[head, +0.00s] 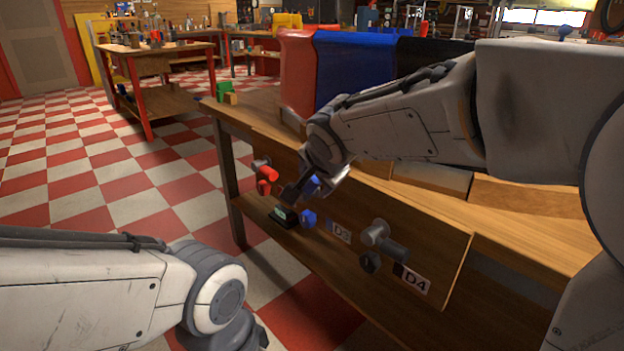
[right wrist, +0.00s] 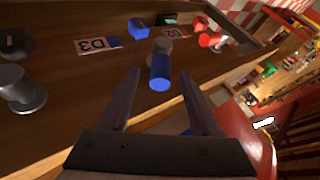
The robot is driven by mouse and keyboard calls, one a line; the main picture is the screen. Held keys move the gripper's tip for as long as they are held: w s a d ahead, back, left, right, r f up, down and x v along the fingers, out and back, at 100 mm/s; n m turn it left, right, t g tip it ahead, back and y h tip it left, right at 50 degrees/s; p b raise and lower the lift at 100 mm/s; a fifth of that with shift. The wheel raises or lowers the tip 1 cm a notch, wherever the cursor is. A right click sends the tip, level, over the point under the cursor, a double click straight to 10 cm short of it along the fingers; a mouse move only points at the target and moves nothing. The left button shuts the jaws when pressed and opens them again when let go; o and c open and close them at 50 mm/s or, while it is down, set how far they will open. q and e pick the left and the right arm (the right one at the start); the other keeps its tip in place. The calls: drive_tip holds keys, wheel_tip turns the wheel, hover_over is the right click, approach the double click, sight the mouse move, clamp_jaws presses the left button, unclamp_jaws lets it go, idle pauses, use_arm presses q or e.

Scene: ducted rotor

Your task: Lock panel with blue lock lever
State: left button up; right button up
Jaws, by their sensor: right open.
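The blue lock lever (right wrist: 160,72) is a short blue cylinder on a grey hub on the wooden panel. In the right wrist view it shows between the spread fingers of my right gripper (right wrist: 160,85), with gaps on both sides. I cannot tell how deep it sits between them. In the head view the blue lever (head: 314,183) is partly hidden by my right gripper (head: 306,190), which is at the panel front. A blue knob (head: 308,218) sits below the lever. Only my left arm shows at lower left; its jaws are out of view.
A red lever (head: 268,173) with a red knob (head: 263,187) is left of the blue one. A grey and black lever (head: 388,240) is right of it, near the D4 label (head: 412,280). Red, blue and black bins (head: 298,70) stand on the table. Checkered floor is clear at left.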

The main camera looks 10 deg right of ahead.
drive_tip(key=p+v, duration=0.1)
drive_tip(key=v, duration=0.6)
drive_tip(key=shift+p, duration=0.4)
